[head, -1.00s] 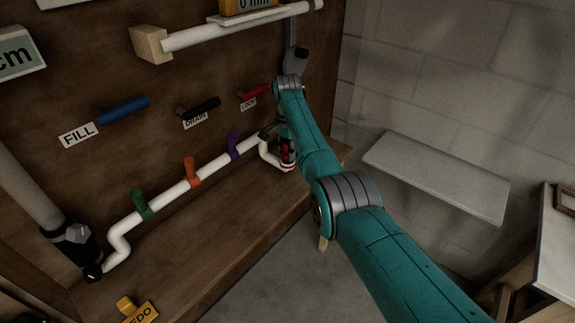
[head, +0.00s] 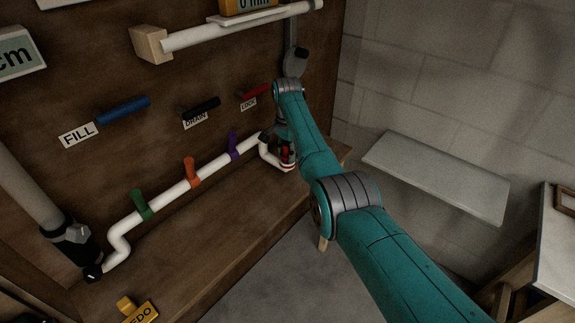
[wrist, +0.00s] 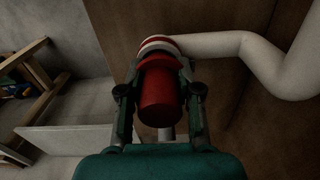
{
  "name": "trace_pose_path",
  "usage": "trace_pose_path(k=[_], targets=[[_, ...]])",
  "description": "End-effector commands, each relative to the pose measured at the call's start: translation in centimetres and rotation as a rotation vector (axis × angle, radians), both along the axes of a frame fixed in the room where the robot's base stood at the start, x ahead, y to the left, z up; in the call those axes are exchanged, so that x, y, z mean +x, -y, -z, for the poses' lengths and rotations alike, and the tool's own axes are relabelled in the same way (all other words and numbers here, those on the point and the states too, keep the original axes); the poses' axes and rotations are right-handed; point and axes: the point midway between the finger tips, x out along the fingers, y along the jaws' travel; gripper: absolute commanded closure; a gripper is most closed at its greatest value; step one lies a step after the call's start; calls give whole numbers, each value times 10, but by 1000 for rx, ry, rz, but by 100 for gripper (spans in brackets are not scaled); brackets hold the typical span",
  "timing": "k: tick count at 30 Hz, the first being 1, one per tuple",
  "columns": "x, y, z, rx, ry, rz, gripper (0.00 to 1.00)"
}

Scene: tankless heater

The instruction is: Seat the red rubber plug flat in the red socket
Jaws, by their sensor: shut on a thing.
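The red plug (wrist: 160,97) is a short cylinder with a wider red flange at its far end. My gripper (wrist: 161,72) is shut on it in the wrist view, one finger on each side. The flange lies right against a white and red banded rim (wrist: 157,43) at the end of the white pipe, which looks like the red socket. The flange hides the socket's mouth, so I cannot tell whether the plug is inside or how flat it sits. In the head view the plug (head: 286,152) is small and partly hidden by my gripper above the pipe's upturned end.
The white pipe (head: 172,193) runs along the wooden board with green (head: 142,204), orange (head: 190,172) and purple (head: 232,146) handles. Blue, black and red levers are above it. A grey shelf (head: 437,175) is on the block wall at right, with open room before it.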

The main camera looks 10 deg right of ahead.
Motion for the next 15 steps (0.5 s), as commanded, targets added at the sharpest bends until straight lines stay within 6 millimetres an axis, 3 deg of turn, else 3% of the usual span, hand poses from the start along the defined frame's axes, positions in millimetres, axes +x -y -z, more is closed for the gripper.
trace_pose_path(k=[15], targets=[[0, 0, 5, 0, 0, 0, 100]])
